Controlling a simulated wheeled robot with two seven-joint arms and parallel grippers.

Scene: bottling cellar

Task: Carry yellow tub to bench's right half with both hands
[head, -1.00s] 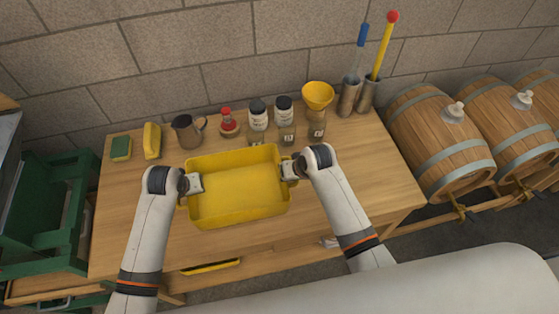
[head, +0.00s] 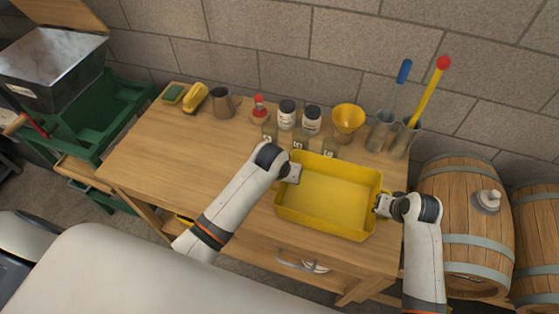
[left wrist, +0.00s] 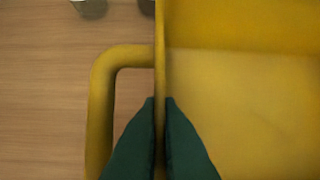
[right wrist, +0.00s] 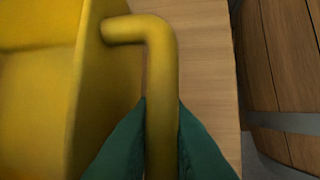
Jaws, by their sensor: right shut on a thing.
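The yellow tub (head: 325,221) is empty and upright over the bench's right end in the head view. I cannot tell whether its base touches the wooden bench (head: 180,150). My left gripper (head: 295,173) is at the tub's left end. In the left wrist view its fingers (left wrist: 160,125) pinch the thin tub wall, inside the handle loop (left wrist: 100,100). My right gripper (head: 381,205) is at the tub's right end. In the right wrist view its fingers (right wrist: 162,130) are shut on the handle bar (right wrist: 158,60).
Barrels (head: 465,220) stand right of the bench. The bench's left half is largely clear.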

